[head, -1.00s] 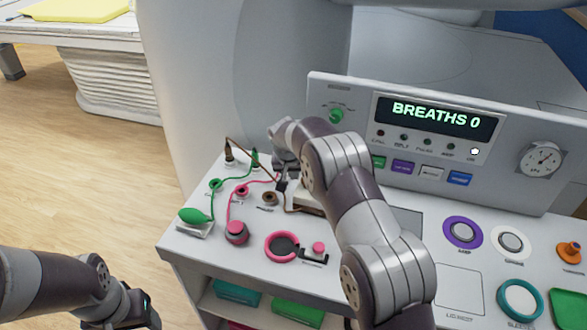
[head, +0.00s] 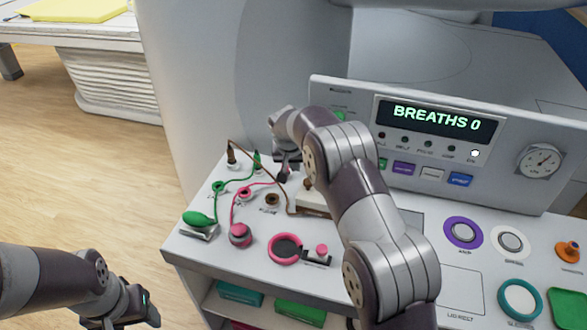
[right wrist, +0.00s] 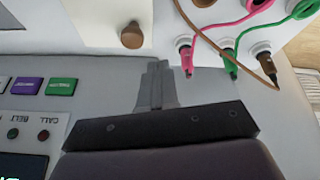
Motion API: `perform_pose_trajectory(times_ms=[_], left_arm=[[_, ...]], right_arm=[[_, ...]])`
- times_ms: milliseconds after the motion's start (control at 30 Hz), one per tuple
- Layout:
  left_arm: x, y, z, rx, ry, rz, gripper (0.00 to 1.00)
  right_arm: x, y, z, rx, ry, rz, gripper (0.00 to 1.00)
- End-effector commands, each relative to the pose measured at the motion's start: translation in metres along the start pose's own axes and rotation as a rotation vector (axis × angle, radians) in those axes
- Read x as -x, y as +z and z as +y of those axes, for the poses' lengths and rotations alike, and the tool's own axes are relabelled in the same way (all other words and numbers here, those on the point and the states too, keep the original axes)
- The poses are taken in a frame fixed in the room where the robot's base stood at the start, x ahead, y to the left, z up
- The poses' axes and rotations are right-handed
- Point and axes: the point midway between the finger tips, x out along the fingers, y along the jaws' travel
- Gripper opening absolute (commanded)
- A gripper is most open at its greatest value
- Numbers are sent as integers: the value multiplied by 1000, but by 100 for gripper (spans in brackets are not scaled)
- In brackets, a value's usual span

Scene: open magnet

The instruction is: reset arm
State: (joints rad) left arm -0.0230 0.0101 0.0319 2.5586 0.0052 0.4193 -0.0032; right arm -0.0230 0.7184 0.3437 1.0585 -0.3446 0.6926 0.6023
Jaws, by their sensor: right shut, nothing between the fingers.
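My right arm reaches in from the lower right of the head view, over the console. Its gripper (head: 284,172) is above the back left of the console top, near the cables, and partly hidden by its own wrist. In the right wrist view its fingers (right wrist: 156,85) are together with nothing between them. My left arm is at the lower left of the head view, with its gripper (head: 135,308) at the bottom, left of the console. Its fingertips are too unclear to tell open from shut.
The console top (head: 210,262) carries a green bulb (head: 198,218), a pink ring (head: 284,248), a purple ring knob (head: 463,233) and a teal ring (head: 520,300). Green, pink and brown cables run near the right gripper. A panel (head: 530,110) reading BREATHS 0 stands behind. Floor is clear at left.

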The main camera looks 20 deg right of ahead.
Motion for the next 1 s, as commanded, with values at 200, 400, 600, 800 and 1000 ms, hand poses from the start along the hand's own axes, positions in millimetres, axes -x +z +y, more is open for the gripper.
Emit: perform_pose_trajectory(times_ms=[200,400,600,800,1000], left_arm=[[-23,4,0,0,0,-4,61],[-26,4,0,0,0,-4,61],[-26,4,0,0,0,-3,61],[-25,4,0,0,0,-4,61],[-25,4,0,0,0,-4,61]], right_arm=[[22,5,-60,7,-6,3,0],[37,5,-84,4,-4,1,0],[40,2,-89,56,-16,12,0],[13,85,-73,322,-82,-128,0],[59,203,4,447,-156,-258,0]])
